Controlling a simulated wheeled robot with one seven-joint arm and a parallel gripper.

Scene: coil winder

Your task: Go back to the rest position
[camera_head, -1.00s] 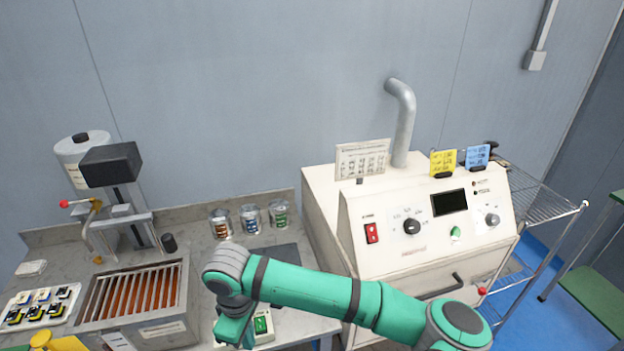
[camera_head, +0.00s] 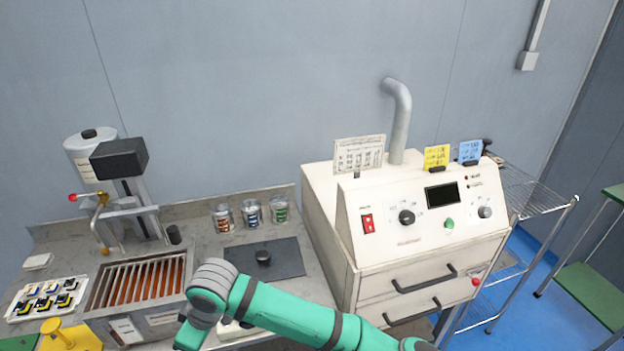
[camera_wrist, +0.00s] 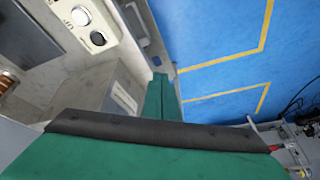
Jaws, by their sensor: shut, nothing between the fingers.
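My gripper (camera_wrist: 160,78) shows in the wrist view as two green fingers pressed together with nothing between them. They hang over the grey worktop's edge, beside the blue floor. In the head view my green arm crosses the bottom of the picture, its bent wrist end low in front of the slatted bin; the fingers cannot be made out there. The white coil winder cabinet (camera_head: 425,225) stands at the right, behind and beside my arm.
A slatted bin of copper-coloured rods (camera_head: 140,280), a tray of small parts (camera_head: 48,299) and a yellow knobbed piece (camera_head: 68,338) lie left. Three tins (camera_head: 251,214) stand behind a dark plate (camera_head: 285,257). A wire shelf (camera_head: 530,195) is right; blue floor (camera_wrist: 215,65) is open.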

